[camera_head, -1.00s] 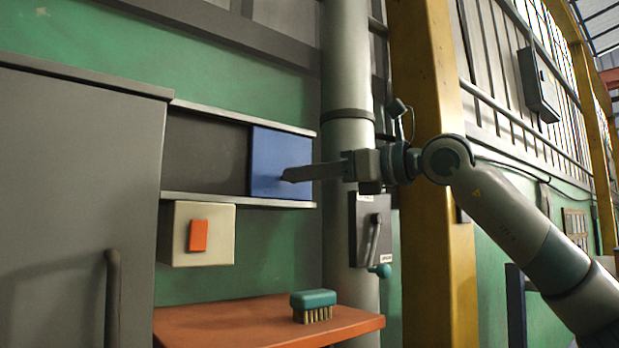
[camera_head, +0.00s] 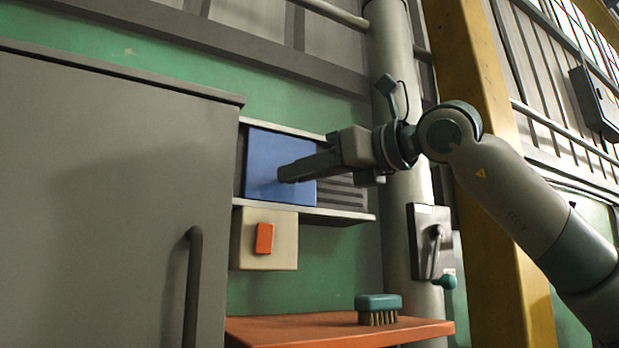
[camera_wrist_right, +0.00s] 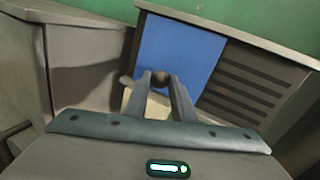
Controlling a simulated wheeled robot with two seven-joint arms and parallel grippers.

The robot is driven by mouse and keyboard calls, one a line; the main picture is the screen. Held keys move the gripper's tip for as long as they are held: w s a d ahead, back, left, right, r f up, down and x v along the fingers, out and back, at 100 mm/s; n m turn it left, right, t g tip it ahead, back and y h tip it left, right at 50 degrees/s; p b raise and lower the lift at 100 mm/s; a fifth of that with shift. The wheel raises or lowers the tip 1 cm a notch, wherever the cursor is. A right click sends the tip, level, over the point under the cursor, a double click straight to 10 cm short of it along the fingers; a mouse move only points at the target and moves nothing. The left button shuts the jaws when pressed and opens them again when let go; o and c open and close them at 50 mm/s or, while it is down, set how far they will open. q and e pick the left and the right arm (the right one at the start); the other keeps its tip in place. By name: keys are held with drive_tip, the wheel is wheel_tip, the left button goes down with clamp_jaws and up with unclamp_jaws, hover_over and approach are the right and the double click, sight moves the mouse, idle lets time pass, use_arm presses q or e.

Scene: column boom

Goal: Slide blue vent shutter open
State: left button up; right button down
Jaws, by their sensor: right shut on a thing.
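The blue vent shutter (camera_head: 270,165) sits between two horizontal rails on the green wall, at the left part of the opening. Dark vent slats (camera_head: 342,194) show to its right. In the right wrist view the blue panel (camera_wrist_right: 181,52) fills the upper middle, with the slats (camera_wrist_right: 245,82) beside it. My right gripper (camera_head: 284,176) reaches in from the right and is shut on the shutter's small dark round knob (camera_wrist_right: 161,78), seen between the fingers. In the head view the knob is hidden behind the fingers. My left gripper is not in view.
A grey cabinet (camera_head: 110,190) with a vertical handle stands close on the left. Below the vent are a cream box (camera_head: 283,247) with an orange switch and an orange shelf (camera_head: 300,330) with a brush (camera_head: 378,308). A lever box (camera_head: 421,225) hangs on the pipe.

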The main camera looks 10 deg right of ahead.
drive_tip(key=c, duration=1.5)
unclamp_jaws()
drive_tip(key=shift+d, duration=0.1)
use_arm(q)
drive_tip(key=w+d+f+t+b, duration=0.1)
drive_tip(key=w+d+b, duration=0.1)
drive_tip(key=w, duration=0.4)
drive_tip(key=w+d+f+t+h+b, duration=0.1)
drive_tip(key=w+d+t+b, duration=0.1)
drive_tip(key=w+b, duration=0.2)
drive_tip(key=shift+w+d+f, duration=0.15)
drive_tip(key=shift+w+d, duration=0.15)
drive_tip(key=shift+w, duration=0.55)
use_arm(e)
drive_tip(key=v, duration=1.7)
drive_tip(key=shift+s+d, duration=0.15)
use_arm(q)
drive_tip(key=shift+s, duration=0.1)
